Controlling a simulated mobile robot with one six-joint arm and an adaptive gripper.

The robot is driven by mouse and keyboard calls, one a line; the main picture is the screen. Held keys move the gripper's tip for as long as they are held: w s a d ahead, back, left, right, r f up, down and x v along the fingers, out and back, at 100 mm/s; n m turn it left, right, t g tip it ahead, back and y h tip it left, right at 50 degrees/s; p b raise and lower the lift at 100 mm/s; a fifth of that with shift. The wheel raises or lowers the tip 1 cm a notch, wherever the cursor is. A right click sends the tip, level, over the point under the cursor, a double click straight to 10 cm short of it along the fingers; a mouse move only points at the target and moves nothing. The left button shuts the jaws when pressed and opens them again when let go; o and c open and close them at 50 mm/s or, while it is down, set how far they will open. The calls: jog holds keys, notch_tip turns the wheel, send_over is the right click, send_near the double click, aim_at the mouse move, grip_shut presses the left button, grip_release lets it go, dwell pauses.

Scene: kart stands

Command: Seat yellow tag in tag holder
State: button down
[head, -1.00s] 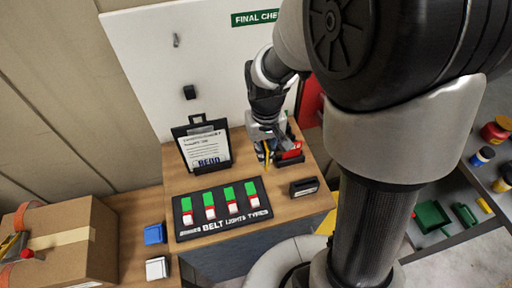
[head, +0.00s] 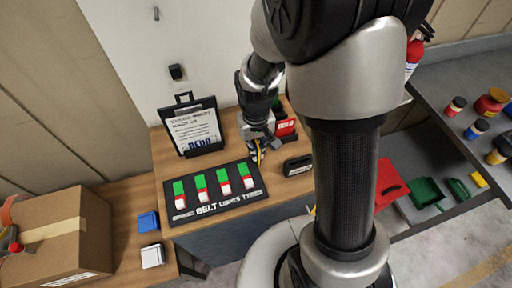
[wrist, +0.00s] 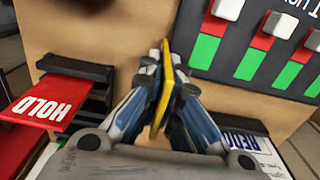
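My gripper (head: 256,154) is shut on the thin yellow tag (head: 258,150). In the wrist view the yellow tag (wrist: 164,88) stands on edge between the two fingertips (wrist: 160,65). The gripper is above the wooden top, between the clipboard and a small black slotted block (head: 297,165), which looks like the tag holder. The block stands to the right of the gripper, apart from the tag. A black rack (wrist: 95,98) with a red HOLD tag (wrist: 50,102) in it is at the left of the wrist view. Whether the tag touches the top is unclear.
A black switch panel (head: 214,192) with green and red-white switches lies in front of the gripper. A black clipboard (head: 193,126) stands to its left. Blue (head: 148,222) and white blocks (head: 152,256) and a cardboard box (head: 62,235) are at lower left. Shelves (head: 460,125) are at right.

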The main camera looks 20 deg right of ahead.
jog(key=c, duration=1.8)
grip_release()
jog(key=shift+f, duration=0.1)
